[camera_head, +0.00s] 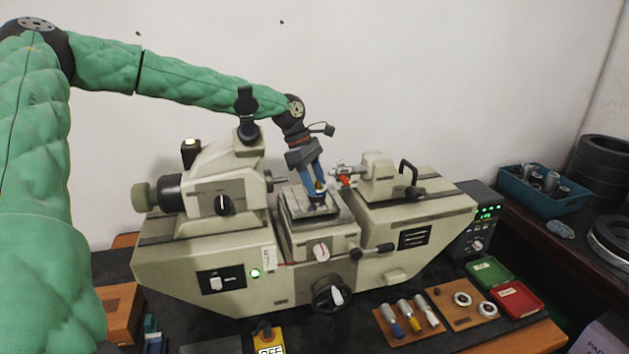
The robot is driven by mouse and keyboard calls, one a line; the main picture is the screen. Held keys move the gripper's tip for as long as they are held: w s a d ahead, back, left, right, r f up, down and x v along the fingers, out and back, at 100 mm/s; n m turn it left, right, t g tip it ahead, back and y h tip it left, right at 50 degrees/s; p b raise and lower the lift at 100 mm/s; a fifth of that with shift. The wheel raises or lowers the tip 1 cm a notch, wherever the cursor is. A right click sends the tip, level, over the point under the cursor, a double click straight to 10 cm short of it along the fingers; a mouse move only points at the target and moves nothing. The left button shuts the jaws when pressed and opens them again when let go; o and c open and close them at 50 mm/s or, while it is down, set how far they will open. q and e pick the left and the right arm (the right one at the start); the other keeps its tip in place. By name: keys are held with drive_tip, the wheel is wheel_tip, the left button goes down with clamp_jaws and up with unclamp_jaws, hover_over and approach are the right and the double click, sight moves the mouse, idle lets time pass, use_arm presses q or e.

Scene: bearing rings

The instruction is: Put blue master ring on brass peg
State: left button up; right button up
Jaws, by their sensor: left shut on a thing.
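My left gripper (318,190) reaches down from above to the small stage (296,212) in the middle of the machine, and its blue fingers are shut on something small. A blue piece (316,204) shows at the fingertips, low over the stage; it is likely the blue master ring, but its ring shape is not clear. A small brass-coloured spot (319,186) shows between the fingers; I cannot tell whether it is the brass peg. Whether the blue piece is around or beside a peg is hidden. My right gripper is not in view.
Two pale rings (462,299) (487,309) lie on a wooden board (452,315) at front right. A blue-green bin (545,203) stands farther right.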

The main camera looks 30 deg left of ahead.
use_arm(q)
drive_tip(key=shift+f, duration=0.15)
drive_tip(key=o, duration=1.1)
drive_tip(key=shift+o, duration=0.2)
drive_tip(key=shift+r+p, duration=2.75)
drive_tip(key=shift+r, duration=1.5)
